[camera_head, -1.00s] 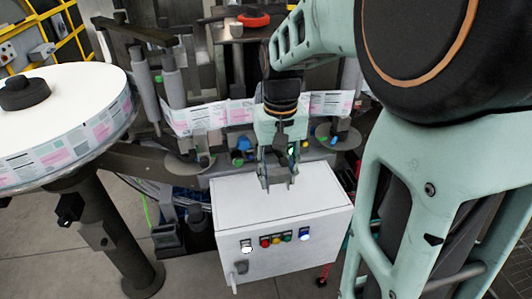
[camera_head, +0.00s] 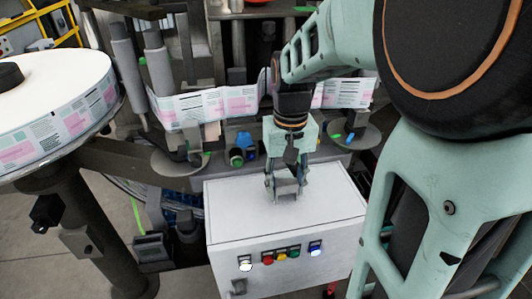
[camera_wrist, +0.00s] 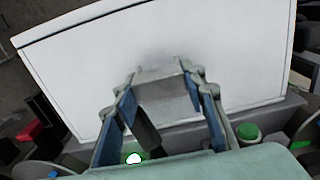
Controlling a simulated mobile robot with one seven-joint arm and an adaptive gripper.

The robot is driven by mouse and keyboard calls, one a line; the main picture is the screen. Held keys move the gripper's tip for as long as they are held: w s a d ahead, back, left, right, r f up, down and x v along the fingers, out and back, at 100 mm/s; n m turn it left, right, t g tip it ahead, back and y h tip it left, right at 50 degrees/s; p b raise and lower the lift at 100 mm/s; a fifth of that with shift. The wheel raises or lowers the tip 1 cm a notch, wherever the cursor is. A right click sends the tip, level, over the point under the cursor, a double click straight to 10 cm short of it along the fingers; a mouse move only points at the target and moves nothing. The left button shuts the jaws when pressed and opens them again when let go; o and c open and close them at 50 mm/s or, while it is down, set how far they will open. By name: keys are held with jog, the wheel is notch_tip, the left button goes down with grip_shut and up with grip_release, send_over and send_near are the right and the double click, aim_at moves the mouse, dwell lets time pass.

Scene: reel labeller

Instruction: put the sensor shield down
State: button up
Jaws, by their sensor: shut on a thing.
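The sensor shield (camera_wrist: 160,75) is a small pale grey piece between my fingertips in the wrist view. It also shows as a small grey shape in the head view (camera_head: 288,186). My gripper (camera_head: 287,195) is shut on it, pointing down at the top of the white control box (camera_head: 235,213). In the wrist view, my gripper (camera_wrist: 162,88) has one finger on each side of the shield, with the white box top (camera_wrist: 230,45) beyond. A soft dark shadow lies by the shield. I cannot tell whether the shield touches the box top.
The box front carries several coloured buttons (camera_head: 280,256) and a latch (camera_head: 238,287). A large label reel (camera_head: 70,88) stands at left on a dark post. A printed label web (camera_head: 205,105) and rollers run behind the box. The box top around my gripper is bare.

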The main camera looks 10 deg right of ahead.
aim_at(286, 181)
jog(key=shift+f, duration=0.2)
jog(key=shift+f, duration=0.15)
jog(key=o, duration=1.3)
notch_tip(286, 181, up, 12)
jog(key=p, duration=0.1)
jog(key=shift+r+p, duration=0.25)
jog(key=shift+p, duration=0.05)
